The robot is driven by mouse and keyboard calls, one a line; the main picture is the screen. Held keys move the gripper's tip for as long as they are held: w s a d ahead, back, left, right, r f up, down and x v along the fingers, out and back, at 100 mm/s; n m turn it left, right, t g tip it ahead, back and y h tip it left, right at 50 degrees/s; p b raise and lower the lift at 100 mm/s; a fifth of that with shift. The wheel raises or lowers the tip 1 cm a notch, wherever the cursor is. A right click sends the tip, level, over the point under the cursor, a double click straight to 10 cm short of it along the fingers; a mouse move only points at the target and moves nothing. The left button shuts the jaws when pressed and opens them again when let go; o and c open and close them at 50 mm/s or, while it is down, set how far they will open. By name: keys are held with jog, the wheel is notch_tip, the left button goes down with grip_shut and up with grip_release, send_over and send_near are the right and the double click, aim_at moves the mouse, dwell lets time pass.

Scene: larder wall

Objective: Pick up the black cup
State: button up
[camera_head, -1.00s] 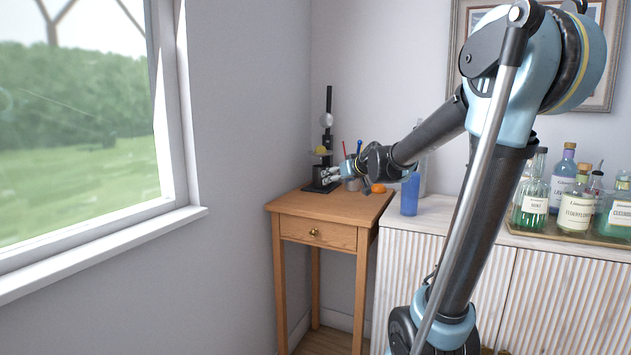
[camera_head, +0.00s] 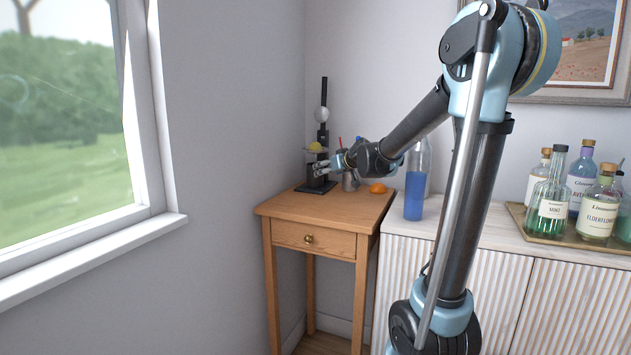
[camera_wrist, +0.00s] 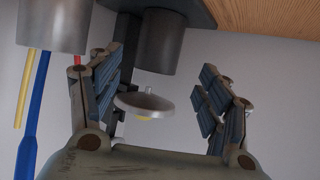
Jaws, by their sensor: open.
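The black cup (camera_wrist: 158,42) shows as a dark cylinder in the upper middle of the upside-down wrist view. It stands on the dark base of a black press (camera_head: 322,128) on the wooden table, below the press's shallow metal bowl (camera_wrist: 150,102). My gripper (camera_head: 320,169) is open and empty, beside the press at about cup height. In the wrist view its two fingers (camera_wrist: 160,72) stand wide apart, with the cup in line with the gap. I cannot tell whether the cup is between the fingertips.
A metal pot (camera_wrist: 52,25) with pens stands close beside my gripper. An orange fruit (camera_head: 378,188) lies on the small wooden table (camera_head: 312,209). A bottle of blue liquid (camera_head: 414,190) and a tray (camera_head: 550,228) with several bottles stand on the white cabinet.

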jog(key=x, duration=0.7)
jog(key=shift+w+a+f, duration=0.1)
jog(key=shift+w+a, duration=0.05)
jog(key=shift+a, duration=0.05)
jog(key=shift+x, duration=2.85)
jog(key=shift+d, duration=0.2)
jog(key=c, duration=1.1)
